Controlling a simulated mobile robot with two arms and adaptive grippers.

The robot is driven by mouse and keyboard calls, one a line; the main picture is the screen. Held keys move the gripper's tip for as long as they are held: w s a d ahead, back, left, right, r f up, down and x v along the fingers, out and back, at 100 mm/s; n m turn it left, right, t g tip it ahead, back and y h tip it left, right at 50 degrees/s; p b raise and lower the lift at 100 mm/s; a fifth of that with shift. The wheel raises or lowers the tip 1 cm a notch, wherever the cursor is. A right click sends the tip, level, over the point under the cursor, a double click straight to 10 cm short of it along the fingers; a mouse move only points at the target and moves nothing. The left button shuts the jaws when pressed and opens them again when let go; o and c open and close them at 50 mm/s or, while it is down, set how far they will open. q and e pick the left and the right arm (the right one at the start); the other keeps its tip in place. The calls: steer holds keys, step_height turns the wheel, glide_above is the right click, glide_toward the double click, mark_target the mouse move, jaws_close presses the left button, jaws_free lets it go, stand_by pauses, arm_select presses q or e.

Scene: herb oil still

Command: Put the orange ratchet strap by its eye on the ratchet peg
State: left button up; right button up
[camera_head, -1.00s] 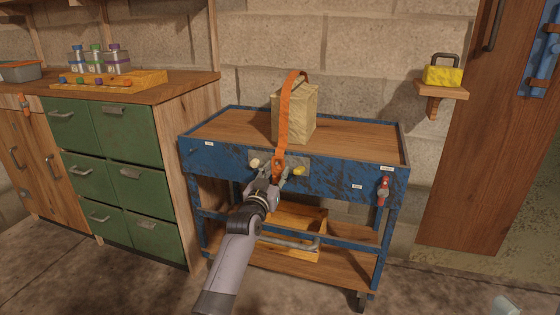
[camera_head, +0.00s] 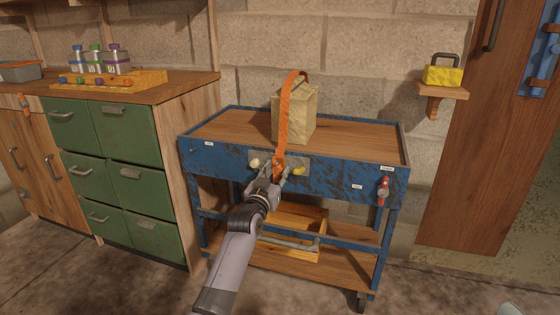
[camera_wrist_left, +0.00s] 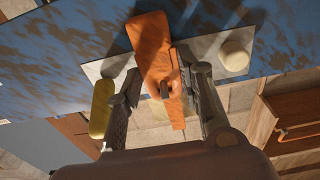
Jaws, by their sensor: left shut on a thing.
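The orange ratchet strap (camera_head: 282,125) runs over the top of a pale wooden block (camera_head: 302,112) and down across the cart's front. My left gripper (camera_head: 276,174) is shut on the strap's lower end, in front of a grey plate (camera_head: 302,163) on the cart. In the left wrist view the strap (camera_wrist_left: 150,45) lies between the fingers of my left gripper (camera_wrist_left: 160,88). A rounded orange ring with a small dark peg-like tip shows there; I cannot tell whether the tip passes through the eye.
The blue cart (camera_head: 228,165) carries a cream knob (camera_head: 254,163) and a yellow knob (camera_head: 299,171) beside the gripper, and a red handle (camera_head: 383,190) at right. A wooden crate (camera_head: 300,222) is below. Green drawers (camera_head: 125,135) stand left.

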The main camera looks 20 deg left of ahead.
arm_select(q)
steer(key=shift+w+f, duration=0.1)
steer(key=shift+w, duration=0.25)
stand_by(0.3)
steer(key=shift+f, duration=0.25)
stand_by(0.4)
steer(key=o, duration=1.2)
steer(key=shift+o, duration=0.2)
steer(key=s+f, duration=0.1)
steer(key=s, duration=1.1)
steer(key=shift+a, duration=0.2)
